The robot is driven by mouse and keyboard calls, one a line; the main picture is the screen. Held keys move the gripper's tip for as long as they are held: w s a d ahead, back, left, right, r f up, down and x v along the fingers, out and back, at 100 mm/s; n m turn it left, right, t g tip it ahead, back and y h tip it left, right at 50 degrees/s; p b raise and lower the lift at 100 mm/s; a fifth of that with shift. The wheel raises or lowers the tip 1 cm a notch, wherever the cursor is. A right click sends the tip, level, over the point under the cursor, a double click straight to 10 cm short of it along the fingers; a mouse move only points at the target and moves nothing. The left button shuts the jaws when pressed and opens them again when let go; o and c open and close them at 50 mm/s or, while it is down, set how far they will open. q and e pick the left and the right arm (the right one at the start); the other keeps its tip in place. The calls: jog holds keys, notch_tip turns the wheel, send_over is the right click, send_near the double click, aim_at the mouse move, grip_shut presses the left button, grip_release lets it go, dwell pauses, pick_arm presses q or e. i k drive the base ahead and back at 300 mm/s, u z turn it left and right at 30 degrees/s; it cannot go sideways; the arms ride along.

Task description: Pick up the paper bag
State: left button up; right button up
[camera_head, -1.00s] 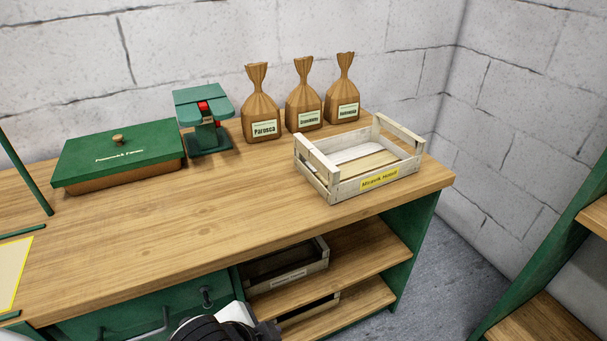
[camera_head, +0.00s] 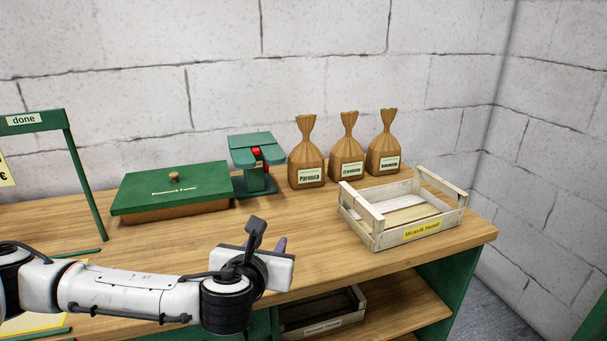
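Three brown paper bags with twisted tops and pale labels stand upright in a row at the back of the wooden table. The left paper bag (camera_head: 306,154) is labelled Parosca; beside it are the middle paper bag (camera_head: 347,150) and the right paper bag (camera_head: 384,146). My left gripper (camera_head: 268,236) is over the front part of the table, in front of the bags and well apart from them. Its fingers point away from the camera and are partly hidden by its body, so its opening is unclear. My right gripper is out of view.
A white wooden crate (camera_head: 418,232) with a yellow label sits at the table's right end. A green sealing device (camera_head: 255,175) and a green-lidded box (camera_head: 172,197) stand left of the bags. A green frame (camera_head: 85,180) marked "done" is at far left. Bare tabletop (camera_head: 315,225) lies before the bags.

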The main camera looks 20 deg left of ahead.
aim_at(346, 158)
jog(key=u, duration=0.3)
jog(key=k, duration=0.3)
jog(key=z, duration=0.95)
jog(key=i, duration=1.15)
jog(key=z, duration=0.35)
jog(key=i, duration=1.25)
jog(key=u, duration=1.45)
jog(key=i, duration=0.45)
jog(key=u, duration=0.45)
